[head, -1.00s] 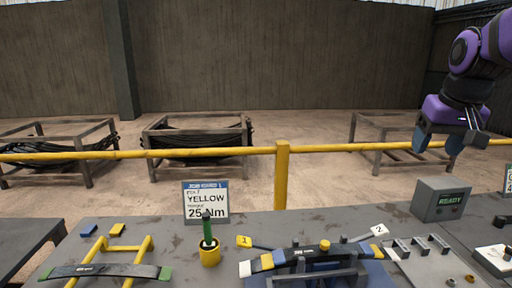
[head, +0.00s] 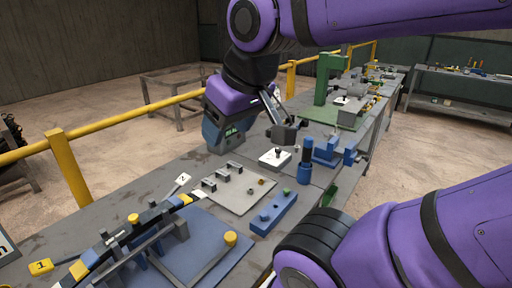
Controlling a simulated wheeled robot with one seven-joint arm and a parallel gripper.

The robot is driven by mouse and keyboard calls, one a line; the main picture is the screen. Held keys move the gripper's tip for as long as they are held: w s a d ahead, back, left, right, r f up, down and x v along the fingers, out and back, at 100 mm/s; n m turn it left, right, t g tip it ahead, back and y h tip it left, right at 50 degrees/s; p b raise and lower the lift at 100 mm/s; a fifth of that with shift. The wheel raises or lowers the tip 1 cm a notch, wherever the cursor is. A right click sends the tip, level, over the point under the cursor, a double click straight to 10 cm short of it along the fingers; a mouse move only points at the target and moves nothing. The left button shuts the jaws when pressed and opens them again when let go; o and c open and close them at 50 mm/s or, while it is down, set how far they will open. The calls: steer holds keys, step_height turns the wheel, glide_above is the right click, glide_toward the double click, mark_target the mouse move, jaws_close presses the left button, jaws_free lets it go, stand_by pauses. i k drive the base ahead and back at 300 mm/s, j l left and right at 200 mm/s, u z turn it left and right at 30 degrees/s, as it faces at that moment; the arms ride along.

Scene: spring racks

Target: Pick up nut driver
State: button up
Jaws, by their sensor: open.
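An upright tool with a dark top and a blue lower part (head: 305,160) stands on the bench right of centre; it may be the nut driver, but the picture does not settle this. My gripper (head: 229,128) hangs below its purple wrist, left of and behind that tool, and apart from it. The gripper is open and holds nothing that I can see.
A grey plate (head: 238,190) with small posts and a blue block (head: 273,214) lie on the bench. A white block (head: 274,159) sits behind. A blue fixture (head: 205,248) fills the near left. A green press (head: 324,80) stands farther back. A yellow rail (head: 110,126) runs behind the bench.

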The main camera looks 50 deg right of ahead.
mark_target(307, 148)
steer(key=k+l+z, duration=0.1)
steer(key=z, duration=0.35)
steer(key=l+z, duration=0.1)
steer(key=z, duration=0.35)
steer(key=k+l+z, duration=0.1)
steer(key=z, duration=0.35)
steer(key=i+l, duration=0.05)
